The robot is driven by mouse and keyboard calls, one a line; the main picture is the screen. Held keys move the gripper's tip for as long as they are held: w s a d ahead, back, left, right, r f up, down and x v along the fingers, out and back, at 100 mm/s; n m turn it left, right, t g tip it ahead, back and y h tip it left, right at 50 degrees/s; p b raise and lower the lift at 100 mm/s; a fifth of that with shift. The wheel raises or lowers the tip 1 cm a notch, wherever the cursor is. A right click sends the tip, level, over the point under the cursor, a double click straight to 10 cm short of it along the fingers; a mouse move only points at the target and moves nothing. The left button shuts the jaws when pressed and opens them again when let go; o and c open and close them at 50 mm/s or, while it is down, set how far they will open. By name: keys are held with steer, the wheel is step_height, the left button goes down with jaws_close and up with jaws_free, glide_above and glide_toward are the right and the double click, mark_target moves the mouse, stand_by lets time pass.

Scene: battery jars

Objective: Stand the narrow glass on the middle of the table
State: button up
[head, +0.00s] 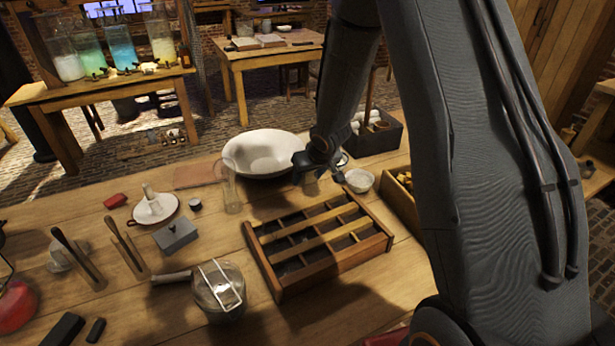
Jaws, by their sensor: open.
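A tall, narrow clear glass (230,190) stands upright on the wooden table (215,245), left of the white bowl and behind the slotted wooden tray. My gripper (319,172) is to its right, apart from it, near the bowl's right edge and behind the tray. Its jaws are open. A small patch that looks like clear glass shows just below the jaws; whether it is a separate vessel and whether the jaws touch it I cannot tell.
A wide white bowl (264,152), a compartmented wooden tray (262,262), a small white bowl (359,180) and a lidded pan (218,292) crowd the table. A grey box (176,236) and a white candle-holder-like dish (155,208) stand left. Bare wood shows between grey box and tray.

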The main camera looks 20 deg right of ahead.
steer(key=p+v, duration=0.4)
steer(key=v, duration=0.8)
steer(key=s+r+m+g, duration=0.1)
steer(key=s+r+g, duration=0.1)
steer(key=s, duration=1)
steer(key=s+r+g+h, duration=0.1)
steer(key=s+r, duration=0.3)
steer(key=s, duration=0.8)
steer(key=shift+a+r+m+g, duration=0.2)
steer(key=shift+a+m+g, duration=0.25)
steer(key=shift+g, duration=0.45)
